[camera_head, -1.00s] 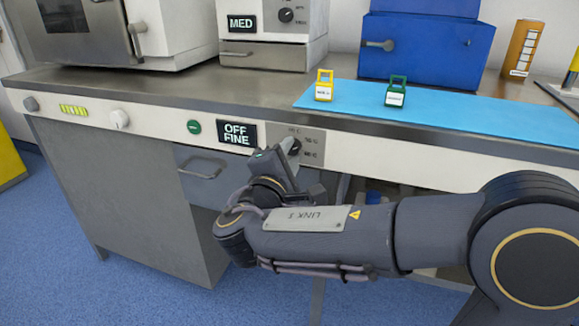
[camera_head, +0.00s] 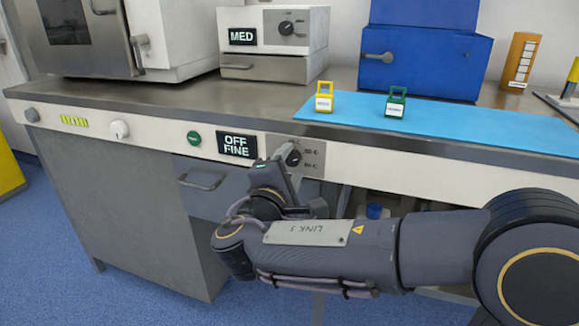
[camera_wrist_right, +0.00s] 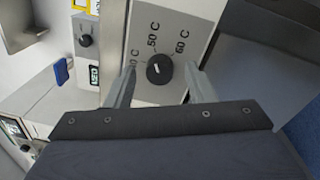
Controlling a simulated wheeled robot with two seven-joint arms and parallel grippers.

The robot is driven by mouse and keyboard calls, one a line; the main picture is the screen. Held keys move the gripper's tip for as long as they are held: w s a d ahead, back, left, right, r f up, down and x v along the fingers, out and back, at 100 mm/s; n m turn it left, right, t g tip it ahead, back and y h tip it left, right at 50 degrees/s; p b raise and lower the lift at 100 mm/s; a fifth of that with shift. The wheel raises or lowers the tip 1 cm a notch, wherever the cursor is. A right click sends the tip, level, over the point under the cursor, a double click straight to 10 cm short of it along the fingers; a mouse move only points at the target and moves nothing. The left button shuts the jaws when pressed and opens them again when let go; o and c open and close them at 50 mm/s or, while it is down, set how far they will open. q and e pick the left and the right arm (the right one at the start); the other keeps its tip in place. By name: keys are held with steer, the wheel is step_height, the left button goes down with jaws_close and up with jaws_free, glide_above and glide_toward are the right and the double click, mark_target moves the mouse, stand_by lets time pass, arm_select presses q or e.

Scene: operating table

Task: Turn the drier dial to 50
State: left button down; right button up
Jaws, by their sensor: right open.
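The drier dial (camera_head: 293,158) is a black knob on a grey plate (camera_head: 312,152) in the table's front panel. In the right wrist view the dial (camera_wrist_right: 159,69) has a pale pointer mark, with labels 50 C and 60 C above it and a third label partly hidden by a finger. A black display (camera_head: 237,146) beside it reads OFF FINE. My right gripper (camera_head: 280,160) is at the panel just below and left of the dial. In the wrist view its open fingers (camera_wrist_right: 158,85) stand on either side of the dial, apart from it. My left gripper is not in view.
A drawer handle (camera_head: 202,180) sits below. Yellow (camera_head: 324,97) and green (camera_head: 395,102) tagged items stand on a blue mat (camera_head: 450,125) above. A MED unit (camera_head: 270,42) stands behind.

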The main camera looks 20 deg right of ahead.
steer(key=p+v, duration=0.1)
steer(key=v, duration=0.6)
steer(key=shift+s+a+p, duration=0.25)
steer(key=shift+s+p, duration=0.1)
